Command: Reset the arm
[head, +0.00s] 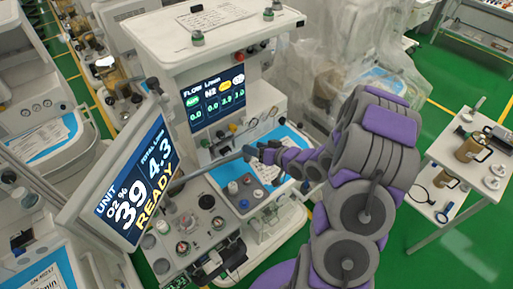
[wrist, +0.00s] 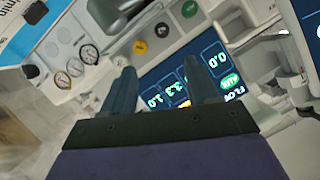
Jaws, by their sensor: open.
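My arm, purple and grey, reaches in from the lower right of the head view toward the anaesthesia cart (head: 235,30). My gripper (head: 248,153) is in front of the cart, over its work surface and below the flow screen (head: 212,98). In the wrist view my gripper (wrist: 162,85) shows two dark fingers spread apart with nothing between them. Beyond the fingers, the flow screen (wrist: 190,80) appears tilted and nearly upside down. Round gauges (wrist: 76,66) and coloured knobs (wrist: 162,30) on the cart are left of and above the fingers. Whether a fingertip touches the cart cannot be told.
A tilted monitor (head: 130,190) reading "READY" stands left of the gripper. A grey block with knobs (head: 245,195) sits below it. A side table (head: 465,150) with metal canisters is at the right. Plastic-wrapped equipment (head: 340,75) stands behind. Green floor (head: 450,240) is open at lower right.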

